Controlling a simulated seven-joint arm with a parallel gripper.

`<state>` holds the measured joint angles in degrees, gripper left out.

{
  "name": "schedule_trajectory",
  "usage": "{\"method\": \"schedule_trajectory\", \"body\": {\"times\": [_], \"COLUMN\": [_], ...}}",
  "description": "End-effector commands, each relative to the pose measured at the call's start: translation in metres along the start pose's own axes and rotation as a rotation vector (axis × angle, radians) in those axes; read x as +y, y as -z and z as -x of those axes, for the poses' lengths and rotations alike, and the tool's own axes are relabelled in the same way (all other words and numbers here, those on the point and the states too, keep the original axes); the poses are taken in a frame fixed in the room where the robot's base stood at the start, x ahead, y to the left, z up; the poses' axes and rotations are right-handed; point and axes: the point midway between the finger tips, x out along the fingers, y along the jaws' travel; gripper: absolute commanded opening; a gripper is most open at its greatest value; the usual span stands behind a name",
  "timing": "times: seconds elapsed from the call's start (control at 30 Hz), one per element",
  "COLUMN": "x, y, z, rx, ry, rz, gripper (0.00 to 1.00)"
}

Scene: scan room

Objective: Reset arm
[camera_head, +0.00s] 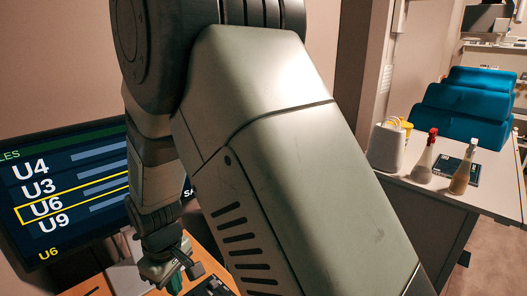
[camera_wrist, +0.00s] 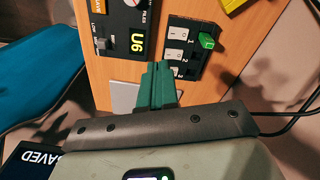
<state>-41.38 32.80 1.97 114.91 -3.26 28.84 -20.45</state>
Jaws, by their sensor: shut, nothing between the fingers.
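My gripper (camera_head: 174,284) hangs at the lower left of the head view, above a wooden desk (camera_head: 205,250). In the wrist view its two green fingers (camera_wrist: 158,74) are pressed together with nothing between them. Beyond the fingertips are a black device with a yellow "U6" readout (camera_wrist: 138,43) and a black panel with numbered switches (camera_wrist: 187,55). The fingers appear apart from both devices, though exact height is hard to tell.
A screen (camera_head: 70,185) at left lists U4, U3, U6 and U9, with U6 outlined yellow. At right, a white counter (camera_head: 410,185) holds a white container (camera_head: 387,148) and two bottles. A blue padded chair (camera_head: 465,105) stands behind. Dark cables (camera_wrist: 290,115) run beside the desk.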

Motion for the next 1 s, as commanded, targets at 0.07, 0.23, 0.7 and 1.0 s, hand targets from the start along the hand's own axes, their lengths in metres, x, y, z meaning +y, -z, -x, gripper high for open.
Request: {"method": "schedule_trajectory", "body": {"times": [0.07,0.23,0.7,1.0], "x": [0.028,0.063,0.044,0.014], "y": [-0.020,-0.079,-0.264,-0.309], "z": [0.049,0.132,0.268,0.281], "rx": [0.043,0.110,0.305,0.367], "ry": [-0.030,-0.082,-0.236,-0.284], "rz": [-0.108,-0.331,-0.917,-1.085], "gripper": [0.00,0.00,0.00,0.00]}}
